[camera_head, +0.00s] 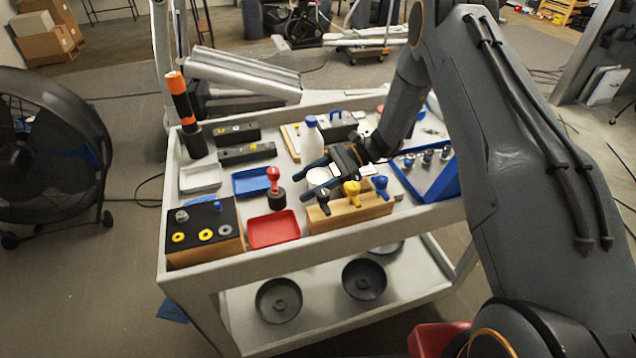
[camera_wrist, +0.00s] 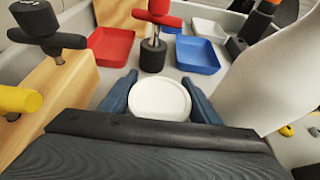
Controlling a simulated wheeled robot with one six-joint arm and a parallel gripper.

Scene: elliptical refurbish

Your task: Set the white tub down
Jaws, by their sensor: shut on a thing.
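The white tub (camera_wrist: 160,100) is a small round white thing with a pale top, between the two blue fingers of my gripper (camera_wrist: 160,92) in the wrist view. My gripper is shut on it, one finger at each side. In the head view my gripper (camera_head: 309,180) reaches in from the right over the middle of the cart, and the tub (camera_head: 319,177) shows partly between its fingers. The tub looks upright. I cannot tell whether its base touches the cart top (camera_head: 225,217).
A white bottle with a blue cap (camera_head: 311,142) stands close behind my gripper. A wooden block with coloured handles (camera_head: 350,212) is just in front. A red tray (camera_head: 273,230), a blue tray (camera_head: 254,182) and a red-handled tool (camera_head: 275,190) lie left. Little free room shows around the tub.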

